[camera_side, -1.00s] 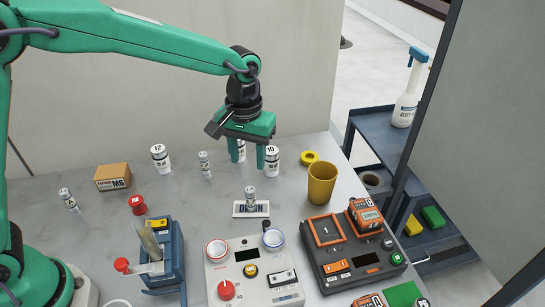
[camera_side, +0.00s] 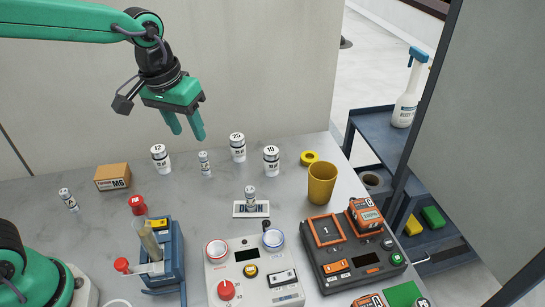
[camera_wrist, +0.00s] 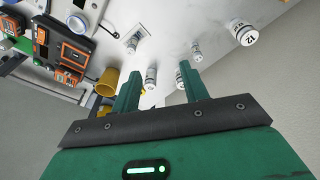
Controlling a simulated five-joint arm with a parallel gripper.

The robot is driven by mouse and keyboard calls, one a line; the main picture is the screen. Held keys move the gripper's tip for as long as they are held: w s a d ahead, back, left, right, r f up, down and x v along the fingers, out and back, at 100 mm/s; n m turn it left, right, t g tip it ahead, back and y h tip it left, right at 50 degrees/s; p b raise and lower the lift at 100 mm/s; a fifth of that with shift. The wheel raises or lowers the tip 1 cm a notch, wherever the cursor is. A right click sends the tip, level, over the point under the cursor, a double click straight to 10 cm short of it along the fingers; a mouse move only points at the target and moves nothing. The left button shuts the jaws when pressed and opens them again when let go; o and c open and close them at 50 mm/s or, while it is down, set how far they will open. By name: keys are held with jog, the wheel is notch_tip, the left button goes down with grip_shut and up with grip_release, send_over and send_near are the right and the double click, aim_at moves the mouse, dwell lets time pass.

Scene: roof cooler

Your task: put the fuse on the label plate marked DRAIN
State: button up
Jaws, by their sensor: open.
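A small white fuse (camera_side: 250,194) with grey bands stands upright on the white label plate (camera_side: 264,211) marked DRAIN, whose middle letters it partly hides. The plate and fuse show small near the top of the wrist view, the fuse (camera_wrist: 132,45) among other white cylinders. My gripper (camera_side: 188,133) is open and empty, raised above the back of the table, behind and to the left of the plate. Its two green fingers (camera_wrist: 160,84) are apart in the wrist view with nothing held between them.
Similar small cylinders stand at the back (camera_side: 205,163) and far left (camera_side: 69,199). Larger numbered canisters (camera_side: 238,148) line the back. A yellow cup (camera_side: 321,183) stands right of the plate. A control box (camera_side: 253,275) and a dark orange-trimmed unit (camera_side: 350,255) fill the front.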

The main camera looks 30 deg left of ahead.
jog(key=s+a+t, duration=0.1)
jog(key=s+a, duration=0.3)
jog(key=s, duration=0.3)
jog(key=s+a+r+m+t, duration=0.1)
jog(key=s+a+t, duration=0.1)
jog(key=s+a, duration=0.2)
jog(key=s, duration=0.3)
jog(key=shift+a+r+y, duration=0.15)
jog(key=shift+a+y, duration=0.15)
jog(key=shift+a, duration=0.1)
jog(key=shift+s, duration=0.1)
